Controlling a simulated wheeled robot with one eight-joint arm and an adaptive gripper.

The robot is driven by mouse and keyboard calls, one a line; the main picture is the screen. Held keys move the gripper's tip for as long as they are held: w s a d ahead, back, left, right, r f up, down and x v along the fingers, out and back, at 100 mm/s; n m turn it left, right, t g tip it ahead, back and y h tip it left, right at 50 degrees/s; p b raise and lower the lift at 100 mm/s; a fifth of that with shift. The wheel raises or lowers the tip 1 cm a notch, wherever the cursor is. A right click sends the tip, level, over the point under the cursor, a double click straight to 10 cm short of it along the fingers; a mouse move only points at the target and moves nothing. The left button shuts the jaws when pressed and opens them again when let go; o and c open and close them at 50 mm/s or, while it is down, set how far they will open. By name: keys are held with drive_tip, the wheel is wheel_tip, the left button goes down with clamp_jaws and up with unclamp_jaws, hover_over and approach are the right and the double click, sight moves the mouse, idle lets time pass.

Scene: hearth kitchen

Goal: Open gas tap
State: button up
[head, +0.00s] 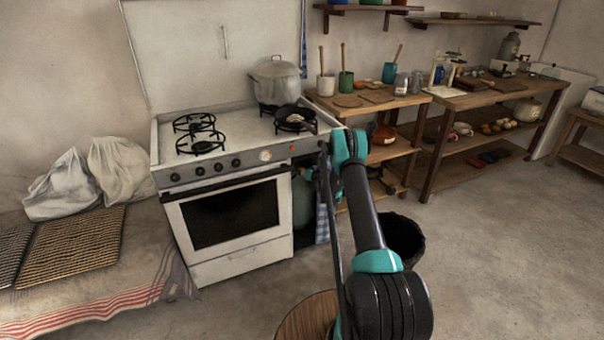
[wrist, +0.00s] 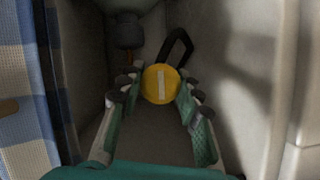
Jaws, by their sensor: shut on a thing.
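The gas tap (wrist: 151,90) shows in the wrist view as a round yellow knob with a pale bar across its face. The bar stands nearly upright in the picture. My gripper (wrist: 160,84) is shut on the knob, with one teal-and-grey finger at each side. In the head view my arm reaches to the right side of the white stove (head: 240,255), and its own links hide the fingers and the tap. A greenish gas bottle (head: 303,201) stands in the gap beside the stove, partly hidden.
In the wrist view, a pale wall borders the tap closely on the right and a blue checked cloth (wrist: 25,85) hangs on the left. A black loop (wrist: 178,47) and a dark grey fitting (wrist: 129,32) lie behind the knob. A black bucket (head: 405,240) stands on the floor near my arm.

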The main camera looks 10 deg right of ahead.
drive_tip(key=n+h, duration=0.1)
drive_tip(key=n, duration=0.1)
drive_tip(key=shift+n+t+h, duration=0.3)
drive_tip(key=shift+n+h, duration=0.1)
drive_tip(key=n+h, duration=0.2)
drive_tip(key=n, duration=0.1)
drive_tip(key=shift+a+t, duration=0.1)
drive_tip(key=shift+t, duration=0.3)
drive_tip(key=n+t+h, duration=0.1)
drive_tip(key=n, duration=0.1)
drive_tip(key=shift+n+h, duration=0.3)
drive_tip(key=shift+n+t+h, duration=0.5)
drive_tip(key=shift+n+t, duration=0.2)
drive_tip(key=shift+n, duration=0.8)
drive_tip(key=o, duration=1.2)
